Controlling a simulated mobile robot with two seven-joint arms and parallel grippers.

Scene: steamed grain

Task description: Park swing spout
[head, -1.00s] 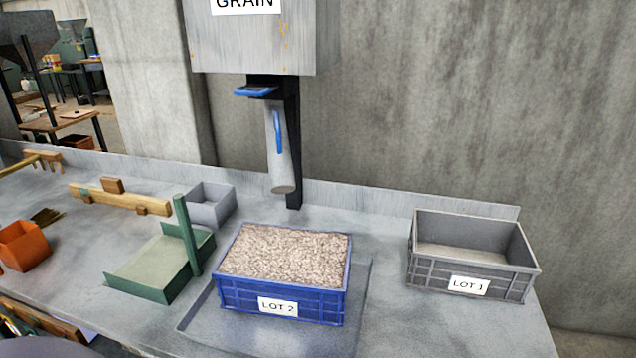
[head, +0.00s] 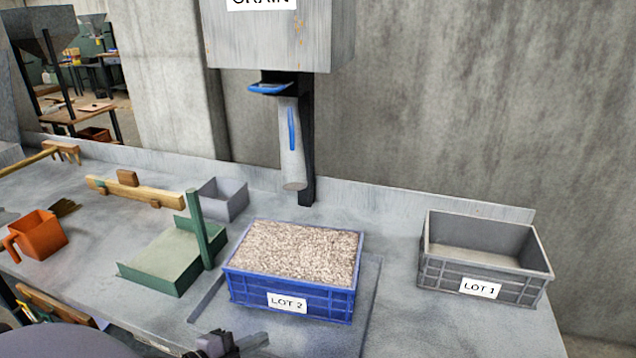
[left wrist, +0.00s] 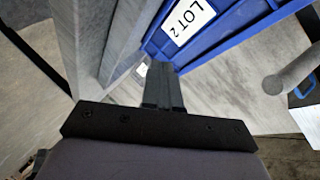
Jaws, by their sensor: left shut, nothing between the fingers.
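The swing spout (head: 291,150) is a grey tube with a blue handle (head: 291,128) on its side. It hangs below the grain hopper (head: 270,40), above the back of the blue LOT 2 crate (head: 290,292). The crate is full of pale grain (head: 295,250). A blue lever (head: 270,88) sits at the top of the spout. My left gripper (head: 232,342) is at the bottom edge of the head view, in front of the blue crate and apart from the spout. In the left wrist view its fingers (left wrist: 162,75) are together and empty, near the LOT 2 label. My right gripper is not in view.
The grey LOT 1 crate (head: 480,284) stands empty at the right. A shallow tray (head: 366,300) lies under the blue crate. A green pan with a post (head: 165,262), a small grey bin (head: 226,200), an orange scoop (head: 38,236) and wooden tools lie at the left.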

